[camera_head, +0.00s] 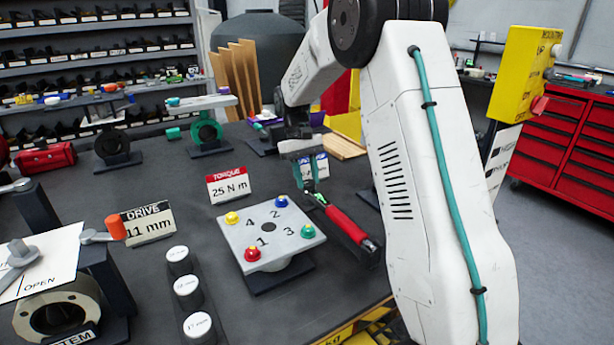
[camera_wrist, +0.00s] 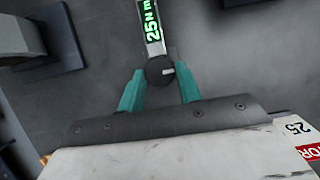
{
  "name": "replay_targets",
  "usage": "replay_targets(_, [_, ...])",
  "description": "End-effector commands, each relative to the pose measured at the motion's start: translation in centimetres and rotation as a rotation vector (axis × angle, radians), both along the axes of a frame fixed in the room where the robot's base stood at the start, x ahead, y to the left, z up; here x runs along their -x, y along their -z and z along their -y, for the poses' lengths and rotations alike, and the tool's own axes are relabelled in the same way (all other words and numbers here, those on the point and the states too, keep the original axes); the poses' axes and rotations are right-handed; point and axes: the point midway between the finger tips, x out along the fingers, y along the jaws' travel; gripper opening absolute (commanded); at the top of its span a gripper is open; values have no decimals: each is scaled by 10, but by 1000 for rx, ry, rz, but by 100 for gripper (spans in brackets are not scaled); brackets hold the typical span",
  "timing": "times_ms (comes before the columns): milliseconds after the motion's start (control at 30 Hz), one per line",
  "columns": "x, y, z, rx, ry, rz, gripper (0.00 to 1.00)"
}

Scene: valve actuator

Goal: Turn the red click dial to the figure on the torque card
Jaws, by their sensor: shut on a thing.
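The torque card (camera_head: 229,187) stands on the bench and reads 25 N m. Part of it shows at the lower right of the wrist view (camera_wrist: 295,128). A torque wrench with a red handle (camera_head: 345,221) lies to the right of the bolt plate. In the wrist view its lit green readout (camera_wrist: 152,24) shows 25 and N, the rest unclear. I see no red on the knob.
A grey plate (camera_head: 258,229) carries coloured bolts numbered 1 to 4, close to the wrench. Several white-topped sockets (camera_head: 187,286) and the DRIVE 11 mm card (camera_head: 148,223) stand to the left. A red tool cabinet (camera_head: 570,150) is beyond the bench at right.

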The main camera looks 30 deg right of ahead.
Motion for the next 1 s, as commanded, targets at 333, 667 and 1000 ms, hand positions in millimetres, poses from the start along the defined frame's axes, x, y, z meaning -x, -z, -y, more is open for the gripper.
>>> replay_targets(333, [-1, -1, 0, 0, 1, 5, 37])
replay_targets(667, [-1, -1, 0, 0, 1, 2, 56])
replay_targets(1000, [-18, -40, 0, 1, 1, 6, 56])
